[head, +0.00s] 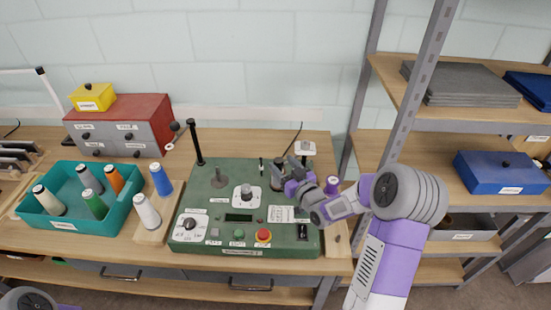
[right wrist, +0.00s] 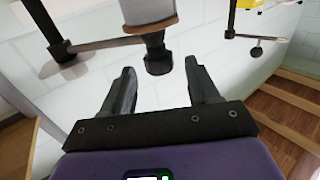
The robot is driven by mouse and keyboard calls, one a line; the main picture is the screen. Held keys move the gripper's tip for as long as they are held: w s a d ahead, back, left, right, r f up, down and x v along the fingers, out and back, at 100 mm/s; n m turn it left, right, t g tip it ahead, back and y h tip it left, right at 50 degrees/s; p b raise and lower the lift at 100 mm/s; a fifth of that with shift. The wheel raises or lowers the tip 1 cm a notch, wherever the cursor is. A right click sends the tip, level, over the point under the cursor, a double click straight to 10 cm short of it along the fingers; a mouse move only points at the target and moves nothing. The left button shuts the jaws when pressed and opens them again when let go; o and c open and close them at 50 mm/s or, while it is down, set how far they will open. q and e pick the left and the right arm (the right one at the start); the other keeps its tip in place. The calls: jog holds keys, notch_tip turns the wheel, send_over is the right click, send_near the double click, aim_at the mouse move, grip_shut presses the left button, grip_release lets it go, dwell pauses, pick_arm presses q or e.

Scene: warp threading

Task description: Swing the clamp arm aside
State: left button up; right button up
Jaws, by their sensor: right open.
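The clamp arm looks to be the dark bar (right wrist: 105,43) in the right wrist view. It runs from a post at the left to a dark knob (right wrist: 158,62), beside a grey cylinder with a brown end. My right gripper (head: 277,180) is over the right part of the green panel (head: 230,215); its fingers hide much of what is there. In the right wrist view the jaws (right wrist: 162,85) are apart and empty, with the knob beyond the gap between them. I cannot tell whether they touch it. My left gripper is not in view.
A tall black post (head: 195,143) with a ball-ended side arm stands at the panel's back left. A purple spool (head: 333,186) stands to the right of the gripper. A teal tray (head: 125,222) of spools is at left. A shelf upright (head: 408,95) rises at right.

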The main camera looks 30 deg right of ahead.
jog(key=w, duration=0.4)
jog(key=shift+w+a, duration=0.15)
jog(key=shift+w, duration=0.25)
grip_shut()
